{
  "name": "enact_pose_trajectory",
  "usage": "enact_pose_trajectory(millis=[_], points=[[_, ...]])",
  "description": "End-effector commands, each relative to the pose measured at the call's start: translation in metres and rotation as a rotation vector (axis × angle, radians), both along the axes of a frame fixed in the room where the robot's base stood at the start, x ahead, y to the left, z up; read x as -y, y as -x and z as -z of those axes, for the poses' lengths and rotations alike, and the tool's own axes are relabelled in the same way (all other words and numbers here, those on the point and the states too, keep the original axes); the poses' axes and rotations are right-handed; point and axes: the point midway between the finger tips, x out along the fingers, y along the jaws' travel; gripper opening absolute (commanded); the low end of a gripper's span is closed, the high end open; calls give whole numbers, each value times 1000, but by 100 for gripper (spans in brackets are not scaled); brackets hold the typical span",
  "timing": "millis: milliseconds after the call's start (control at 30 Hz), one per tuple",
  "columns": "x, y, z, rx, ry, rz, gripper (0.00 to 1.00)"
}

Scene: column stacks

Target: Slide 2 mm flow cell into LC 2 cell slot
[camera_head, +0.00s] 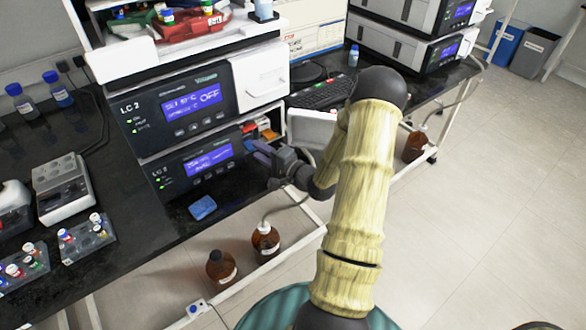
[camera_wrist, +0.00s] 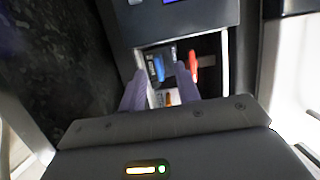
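The lower LC 2 module (camera_head: 195,165) has an open compartment (camera_head: 262,128) at its right end, with small coloured parts inside. My gripper (camera_head: 258,158) is just in front of it. In the wrist view my gripper's two purple fingers (camera_wrist: 160,80) are apart and point into the compartment. A blue part (camera_wrist: 158,68) shows between the fingertips, and a red part (camera_wrist: 193,66) stands by the right finger. A small white and orange piece (camera_wrist: 167,99) shows lower between the fingers, with no visible grip on it. I cannot tell which part is the 2 mm flow cell.
The upper LC 2 module (camera_head: 185,105) is stacked above. A blue pad (camera_head: 203,208) lies on the black bench below. Brown bottles (camera_head: 265,242) stand under the bench edge. Vial racks (camera_head: 88,238) are at left. A keyboard (camera_head: 322,92) lies at right.

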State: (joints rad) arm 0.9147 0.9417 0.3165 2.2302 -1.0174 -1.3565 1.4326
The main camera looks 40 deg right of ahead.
Motion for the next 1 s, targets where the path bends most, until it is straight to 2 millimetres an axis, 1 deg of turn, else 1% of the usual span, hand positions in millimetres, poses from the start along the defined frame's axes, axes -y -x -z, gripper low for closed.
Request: enact_pose_trajectory(millis=[33, 100, 600, 700, 800, 1000], points=[[5, 10, 0, -1, -1, 4, 32], [9, 23, 0, -1, -1, 5, 32], [39, 117, 0, 1, 0, 5, 32], [43, 130, 0, 2, -1, 3, 32], [44, 137, -1, 2, -1, 2, 32], [45, 139, -1, 3, 0, 0, 32]])
